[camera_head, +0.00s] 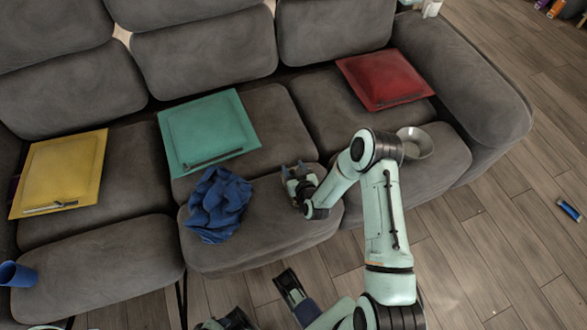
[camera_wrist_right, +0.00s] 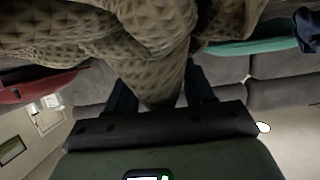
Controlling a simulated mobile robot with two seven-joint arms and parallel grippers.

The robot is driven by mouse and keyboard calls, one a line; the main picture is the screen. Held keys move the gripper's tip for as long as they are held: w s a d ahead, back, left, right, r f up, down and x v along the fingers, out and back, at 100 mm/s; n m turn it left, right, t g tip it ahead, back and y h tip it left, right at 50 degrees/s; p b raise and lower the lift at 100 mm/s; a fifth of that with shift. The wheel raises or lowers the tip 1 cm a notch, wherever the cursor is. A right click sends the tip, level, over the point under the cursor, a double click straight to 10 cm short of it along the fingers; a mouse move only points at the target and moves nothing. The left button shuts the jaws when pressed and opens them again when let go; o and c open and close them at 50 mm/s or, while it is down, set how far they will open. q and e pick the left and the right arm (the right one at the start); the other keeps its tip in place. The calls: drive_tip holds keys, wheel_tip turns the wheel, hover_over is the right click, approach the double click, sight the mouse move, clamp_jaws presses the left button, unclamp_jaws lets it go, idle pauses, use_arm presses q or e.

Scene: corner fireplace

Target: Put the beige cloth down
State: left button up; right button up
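The beige cloth (camera_wrist_right: 130,40), brownish with a quilted pattern, fills the top of the right wrist view and narrows to a bunch between the two dark blue fingers. My right gripper (camera_wrist_right: 162,90) is shut on that bunch. In the head view my right gripper (camera_head: 299,172) is over the front middle sofa seat, right of the blue cloth (camera_head: 217,204); I cannot make out the beige cloth there. Dark gripper parts at the bottom edge of the head view seem to be my left gripper (camera_head: 290,290); its opening is unclear.
Wooden floor (camera_head: 470,260) lies in front; a small blue object (camera_head: 569,210) is at right.

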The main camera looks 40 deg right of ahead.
drive_tip(key=shift+r, duration=0.1)
drive_tip(key=shift+r, duration=0.15)
drive_tip(key=p+v, duration=0.2)
drive_tip(key=v, duration=1)
use_arm(q)
drive_tip(key=shift+g+h, duration=0.3)
drive_tip(key=shift+g, duration=0.2)
drive_tip(key=s+r, duration=0.1)
drive_tip(key=s+d, duration=0.1)
drive_tip(key=s+r, duration=0.1)
drive_tip(key=shift+s+d+r, duration=0.1)
drive_tip(key=shift+d+r, duration=0.15)
drive_tip(key=shift+r, duration=0.05)
